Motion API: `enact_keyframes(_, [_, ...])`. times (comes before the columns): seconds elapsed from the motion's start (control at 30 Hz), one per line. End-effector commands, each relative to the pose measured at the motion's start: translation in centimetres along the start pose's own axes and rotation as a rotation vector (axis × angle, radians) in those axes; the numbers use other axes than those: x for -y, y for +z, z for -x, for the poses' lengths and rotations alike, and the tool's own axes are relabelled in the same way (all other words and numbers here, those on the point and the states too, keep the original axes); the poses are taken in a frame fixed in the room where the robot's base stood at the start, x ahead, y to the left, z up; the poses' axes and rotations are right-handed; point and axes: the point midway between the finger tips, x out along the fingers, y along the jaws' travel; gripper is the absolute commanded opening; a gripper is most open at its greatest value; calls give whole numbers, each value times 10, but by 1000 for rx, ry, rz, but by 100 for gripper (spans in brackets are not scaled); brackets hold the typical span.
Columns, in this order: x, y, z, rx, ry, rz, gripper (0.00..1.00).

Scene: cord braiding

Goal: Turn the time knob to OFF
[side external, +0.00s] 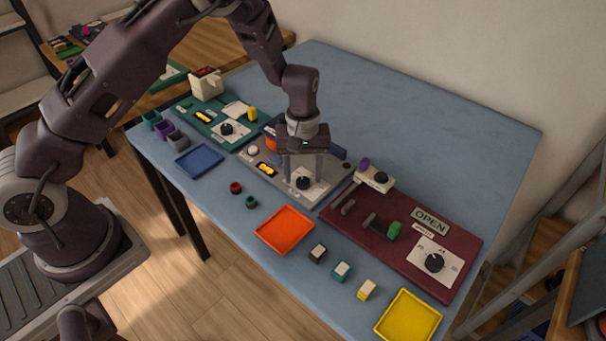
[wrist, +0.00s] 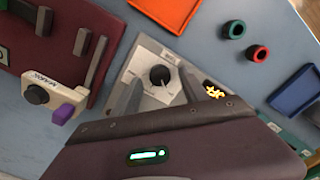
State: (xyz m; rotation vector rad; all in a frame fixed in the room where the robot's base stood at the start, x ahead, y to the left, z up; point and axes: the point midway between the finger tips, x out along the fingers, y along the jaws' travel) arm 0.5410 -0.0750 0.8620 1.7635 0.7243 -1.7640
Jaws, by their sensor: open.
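A black round knob (side external: 304,182) sits on a white dial plate on the grey middle panel (side external: 263,182). My gripper (side external: 303,174) is over this plate, pointing down, with its two fingers apart and empty. In the wrist view the knob (wrist: 160,75) shows between the open fingertips (wrist: 162,82), with a gap on each side. A white pointer mark shows on the knob; the dial lettering is too small to read. Similar black knobs are on the teal panel (side external: 227,128) and the maroon panel (side external: 434,263). I cannot tell from lettering which one is the time knob.
An orange tray (side external: 285,230), a blue tray (side external: 200,160) and a yellow tray (side external: 409,318) lie along the near table edge. Small rings and blocks lie between them. The far right of the blue table is clear.

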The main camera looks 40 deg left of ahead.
Motion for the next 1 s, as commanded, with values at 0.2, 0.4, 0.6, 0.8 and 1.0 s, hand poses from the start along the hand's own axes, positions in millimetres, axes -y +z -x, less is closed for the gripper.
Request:
enact_keyframes(0.2, [-1, -1, 46, -3, 4, 0, 52])
enact_keyframes(0.4, [0, 0, 61, -1, 1, 0, 52])
enact_keyframes(0.6, [0, 0, 60, -1, 1, 0, 52])
enact_keyframes(0.8, [-1, -1, 84, -4, 4, 0, 52])
enact_keyframes(1.0, [-1, -1, 115, -4, 3, 0, 52])
